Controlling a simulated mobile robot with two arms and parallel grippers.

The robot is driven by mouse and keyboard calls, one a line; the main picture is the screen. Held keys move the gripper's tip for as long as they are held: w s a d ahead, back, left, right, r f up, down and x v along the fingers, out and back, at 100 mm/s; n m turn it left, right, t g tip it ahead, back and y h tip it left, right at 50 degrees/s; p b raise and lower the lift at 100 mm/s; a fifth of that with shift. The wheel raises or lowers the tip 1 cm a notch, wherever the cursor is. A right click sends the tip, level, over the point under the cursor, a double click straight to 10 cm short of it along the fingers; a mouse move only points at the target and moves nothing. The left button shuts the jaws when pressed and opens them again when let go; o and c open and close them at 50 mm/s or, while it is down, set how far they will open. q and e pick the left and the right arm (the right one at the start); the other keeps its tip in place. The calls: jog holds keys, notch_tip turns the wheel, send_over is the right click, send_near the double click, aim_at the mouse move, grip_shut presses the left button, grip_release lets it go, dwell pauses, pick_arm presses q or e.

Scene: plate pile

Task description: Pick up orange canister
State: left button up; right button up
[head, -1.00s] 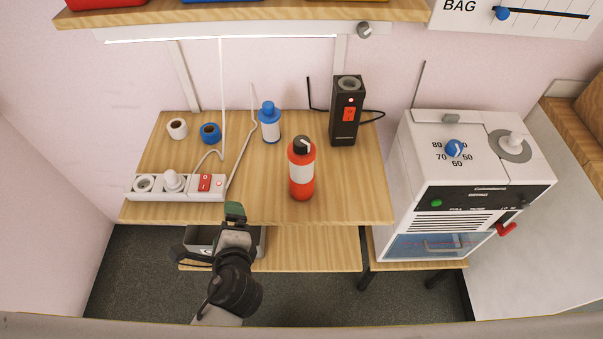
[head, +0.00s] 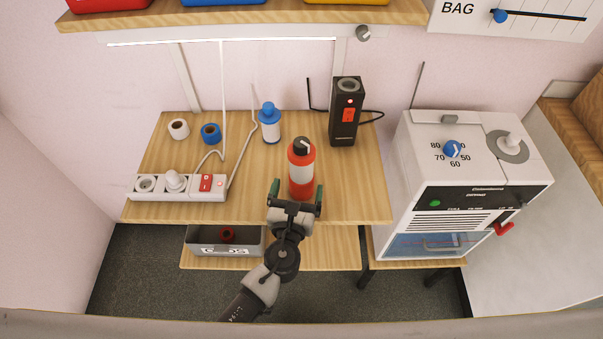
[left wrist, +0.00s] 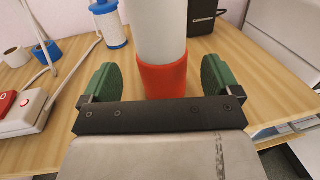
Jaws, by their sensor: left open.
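The orange canister (head: 301,170) stands upright near the front edge of the wooden table, with a white band and a black cap. My left gripper (head: 296,192) is open at its base, with its green fingertips to either side of the canister. In the left wrist view the canister's orange lower part (left wrist: 164,80) stands between the two green fingers of the left gripper (left wrist: 160,78), with a gap on each side. Its top is cut off in that view. My right gripper is not in view.
A blue-and-white bottle (head: 270,125) and a black box with a red switch (head: 346,112) stand behind the canister. A power strip (head: 150,190) lies at left. White and blue tape rolls (head: 210,133) sit behind it. A white machine (head: 465,185) stands at right.

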aim_at(299, 186)
pick_arm(q)
jog(key=w, duration=0.2)
jog(key=w+d, duration=0.1)
jog(key=w, duration=0.1)
jog(key=shift+r, duration=0.15)
jog(key=c, duration=1.4)
